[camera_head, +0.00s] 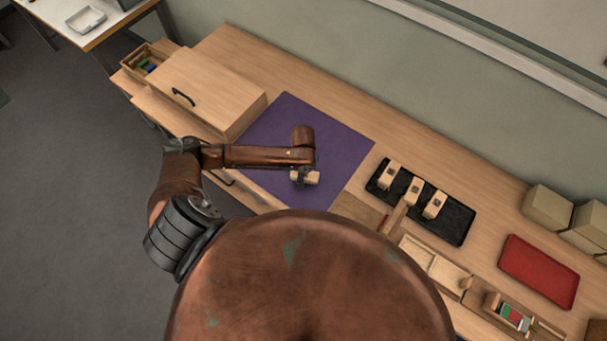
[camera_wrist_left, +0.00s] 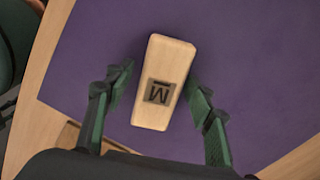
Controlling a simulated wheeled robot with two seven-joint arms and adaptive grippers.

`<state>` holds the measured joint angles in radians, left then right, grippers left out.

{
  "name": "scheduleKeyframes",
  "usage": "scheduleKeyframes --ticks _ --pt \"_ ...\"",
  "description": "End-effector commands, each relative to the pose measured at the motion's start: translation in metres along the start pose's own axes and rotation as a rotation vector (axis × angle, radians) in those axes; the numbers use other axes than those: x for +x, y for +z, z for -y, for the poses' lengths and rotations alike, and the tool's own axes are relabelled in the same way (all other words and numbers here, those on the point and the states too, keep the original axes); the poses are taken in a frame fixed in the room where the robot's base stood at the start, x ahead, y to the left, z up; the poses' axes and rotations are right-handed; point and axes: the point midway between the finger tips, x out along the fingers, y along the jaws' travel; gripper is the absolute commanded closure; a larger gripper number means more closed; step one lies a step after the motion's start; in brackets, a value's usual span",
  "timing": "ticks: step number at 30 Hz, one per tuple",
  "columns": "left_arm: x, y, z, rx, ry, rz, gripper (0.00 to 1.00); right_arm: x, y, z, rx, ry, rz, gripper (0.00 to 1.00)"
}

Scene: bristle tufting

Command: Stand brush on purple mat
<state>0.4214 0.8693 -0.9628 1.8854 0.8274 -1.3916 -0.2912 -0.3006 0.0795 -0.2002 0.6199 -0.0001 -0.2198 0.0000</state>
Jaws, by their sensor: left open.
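The purple mat (camera_head: 340,135) lies on the wooden bench. A pale wooden brush block (camera_head: 313,178) is over the mat's lower middle, partly hidden by my left gripper (camera_head: 302,175). In the left wrist view the block (camera_wrist_left: 167,60) shows a dark square marked with an M-like sign, with the purple mat (camera_wrist_left: 255,60) behind it. My left gripper (camera_wrist_left: 160,80) is open, with a green finger on each side of the block and gaps visible. I cannot tell whether the block touches the mat, and no bristles show. My right gripper is not in view.
A black tray (camera_head: 456,224) with three similar blocks is right of the mat. A red tray (camera_head: 540,270) lies farther right, near cardboard boxes (camera_head: 548,207). A wooden drawer cabinet (camera_head: 210,85) stands left of the mat. The mat's upper part is clear.

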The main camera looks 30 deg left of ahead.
Motion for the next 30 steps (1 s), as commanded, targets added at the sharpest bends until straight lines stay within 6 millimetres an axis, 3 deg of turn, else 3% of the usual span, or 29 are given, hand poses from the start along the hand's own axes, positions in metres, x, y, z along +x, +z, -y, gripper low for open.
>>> scheduleKeyframes --ticks 8,21,30 --pt "-0.011 0.000 0.001 0.000 -0.002 -0.001 0.50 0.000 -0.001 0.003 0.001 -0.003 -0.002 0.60" --pt "-0.098 0.000 0.001 0.000 -0.003 -0.001 0.50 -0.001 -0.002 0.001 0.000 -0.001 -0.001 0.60" --pt "-0.123 0.000 0.001 -0.001 0.000 0.000 0.50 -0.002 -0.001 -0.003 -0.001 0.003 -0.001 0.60"
